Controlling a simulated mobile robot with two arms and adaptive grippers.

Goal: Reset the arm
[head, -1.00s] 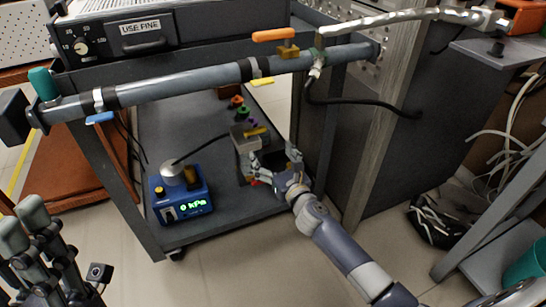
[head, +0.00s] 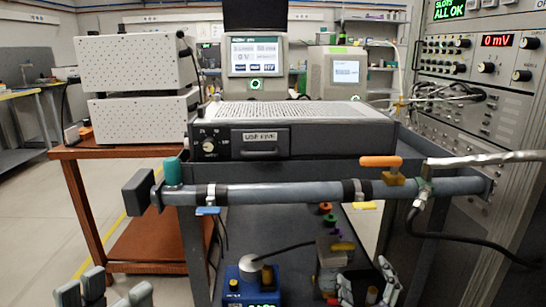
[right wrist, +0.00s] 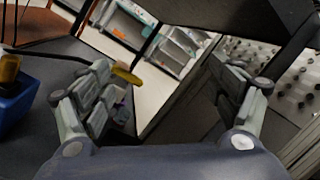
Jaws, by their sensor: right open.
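My right gripper (head: 367,287) is open at the bottom of the head view, low beside the lower shelf of the cart. Its two fingers (right wrist: 165,100) are spread wide in the right wrist view with nothing between them. The left fingertips (head: 105,290) of my left arm show at the bottom left corner, in front of the cart; the rest is cut off by the frame edge. Just left of the right gripper is a grey block (head: 332,262) with a yellow handle (head: 343,246). The right forearm is below the frame.
A horizontal grey pipe (head: 270,193) with an orange-handled valve (head: 380,161) crosses above both grippers. The instrument labelled USE FINE (head: 262,141) sits on the cart top. A rack (head: 480,120) stands at right.

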